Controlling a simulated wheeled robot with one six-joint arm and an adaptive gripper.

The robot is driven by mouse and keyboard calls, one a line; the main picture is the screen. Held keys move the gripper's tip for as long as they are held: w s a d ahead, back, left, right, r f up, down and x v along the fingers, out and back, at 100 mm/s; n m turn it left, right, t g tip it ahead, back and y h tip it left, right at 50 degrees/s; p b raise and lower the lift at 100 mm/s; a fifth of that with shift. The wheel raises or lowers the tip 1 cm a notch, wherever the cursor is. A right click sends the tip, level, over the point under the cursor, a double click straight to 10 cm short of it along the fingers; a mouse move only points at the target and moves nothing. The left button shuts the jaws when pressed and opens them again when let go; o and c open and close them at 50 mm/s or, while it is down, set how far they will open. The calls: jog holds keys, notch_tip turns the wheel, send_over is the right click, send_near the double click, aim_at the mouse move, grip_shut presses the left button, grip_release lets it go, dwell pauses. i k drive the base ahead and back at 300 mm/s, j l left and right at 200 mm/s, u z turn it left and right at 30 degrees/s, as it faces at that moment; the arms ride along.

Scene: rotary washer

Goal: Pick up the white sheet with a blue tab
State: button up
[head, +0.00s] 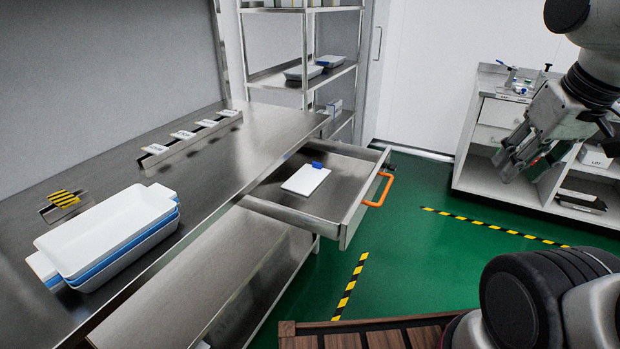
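The white sheet with a blue tab (305,181) lies flat in an open metal drawer (277,211) under the steel bench. Its blue tab (317,165) is at the far edge of the sheet. The drawer is pulled out to the right and has an orange handle (379,190) on its front. My gripper (508,168) hangs in the upper right, well to the right of the drawer and apart from the sheet. Its fingers look spread, with nothing seen between them.
Stacked white and blue trays (110,235) stand on the steel bench (215,165), near a row of labelled holders (188,137). A metal shelf rack (305,75) stands behind. A white cabinet (490,185) is at right. Green floor with striped tape (350,288) is clear between.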

aim_at(304, 181)
jog(key=i+l+u, duration=0.15)
jog(key=u, duration=0.7)
jog(key=i+l+u, duration=0.15)
jog(key=l+u, duration=0.2)
jog(key=l, duration=0.25)
jog(key=i+l+u, duration=0.1)
jog(key=l+u, duration=0.25)
jog(key=l, duration=0.25)
jog(key=l+u, duration=0.1)
jog(key=l, duration=1.05)
jog(key=i, duration=0.05)
